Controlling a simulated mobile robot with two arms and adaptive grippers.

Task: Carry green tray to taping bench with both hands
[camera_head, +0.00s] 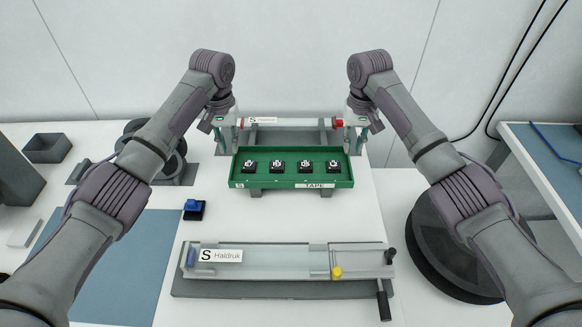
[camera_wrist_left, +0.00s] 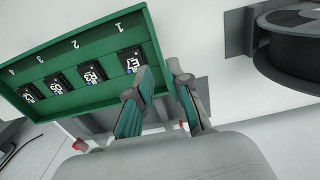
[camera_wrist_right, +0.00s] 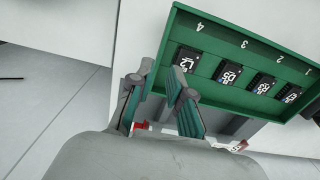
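The green tray (camera_head: 264,184) rests on a low grey stand at the back middle of the white table. It holds several black chips in a row and bears a "TAPE" label on its front. My left gripper (camera_head: 226,140) is at its left end and my right gripper (camera_head: 358,140) at its right end. In the left wrist view, the fingers (camera_wrist_left: 160,98) are apart near the tray's end wall (camera_wrist_left: 152,40). In the right wrist view, the fingers (camera_wrist_right: 160,98) are also apart near the other end wall (camera_wrist_right: 168,50). I cannot tell whether they touch the tray. Which surface is the taping bench is unclear.
A "Haldruk" fixture (camera_head: 290,262) with a yellow knob and black handles stands in front. A blue-and-black block (camera_head: 194,210) lies left of centre. Black reels stand on both sides (camera_head: 440,250). The white surface between tray and fixture is mostly clear. Another table (camera_head: 550,190) is at right.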

